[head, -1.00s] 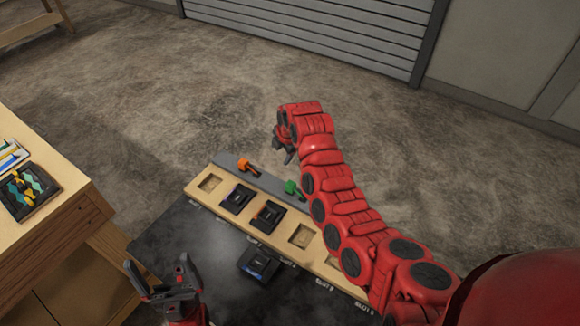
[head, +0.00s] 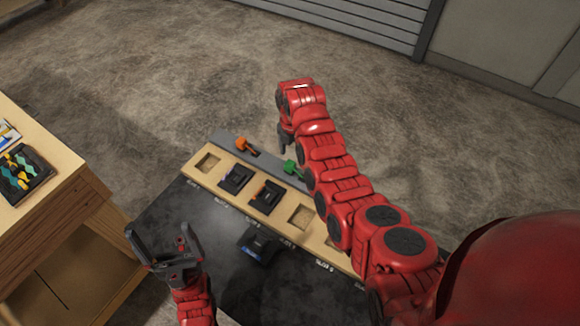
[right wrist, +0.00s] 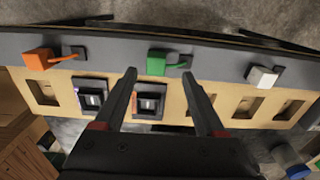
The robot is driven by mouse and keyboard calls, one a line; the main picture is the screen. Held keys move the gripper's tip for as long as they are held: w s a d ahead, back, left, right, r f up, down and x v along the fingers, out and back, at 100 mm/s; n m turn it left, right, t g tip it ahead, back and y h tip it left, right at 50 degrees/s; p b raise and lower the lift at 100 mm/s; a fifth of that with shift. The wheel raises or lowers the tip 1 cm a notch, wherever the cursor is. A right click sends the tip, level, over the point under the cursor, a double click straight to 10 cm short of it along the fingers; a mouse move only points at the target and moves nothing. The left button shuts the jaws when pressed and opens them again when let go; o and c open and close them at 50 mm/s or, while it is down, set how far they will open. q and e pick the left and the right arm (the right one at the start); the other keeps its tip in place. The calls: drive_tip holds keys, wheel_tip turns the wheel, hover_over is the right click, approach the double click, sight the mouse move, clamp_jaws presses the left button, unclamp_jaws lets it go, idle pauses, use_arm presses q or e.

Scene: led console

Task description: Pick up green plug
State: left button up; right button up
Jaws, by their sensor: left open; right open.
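The green plug (head: 293,168) sits on the grey strip behind the wooden slot board, partly beside my right arm in the head view. In the right wrist view the green plug (right wrist: 160,62) lies ahead of the fingertips, roughly between their lines. My right gripper (right wrist: 163,75) is open and empty, apart from the plug. In the head view my right gripper (head: 284,145) points down near the grey strip, partly hidden by its own arm. My left gripper (head: 163,240) is open and empty at the front left, over the black tabletop's edge.
An orange plug (head: 246,146) and a white plug (right wrist: 262,77) share the grey strip (right wrist: 115,50). The wooden board (head: 210,162) holds black modules (head: 236,179) in some slots; others are empty. Another black module (head: 259,246) lies on the black table (head: 190,225). A wooden cabinet (head: 60,180) stands left.

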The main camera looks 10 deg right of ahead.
sight(290, 164)
drive_tip(key=shift+s+f, duration=0.1)
drive_tip(key=shift+f, duration=0.35)
drive_tip(key=shift+a+f+p, duration=0.15)
drive_tip(key=shift+f+p, duration=0.4)
drive_tip(key=shift+p, duration=0.1)
drive_tip(key=shift+a+f+p, duration=0.15)
drive_tip(key=shift+f+p, duration=0.25)
drive_tip(key=shift+f, duration=0.55)
drive_tip(key=shift+w+f+b, duration=0.2)
drive_tip(key=shift+f+b, duration=0.4)
drive_tip(key=shift+f, duration=0.65)
clamp_jaws()
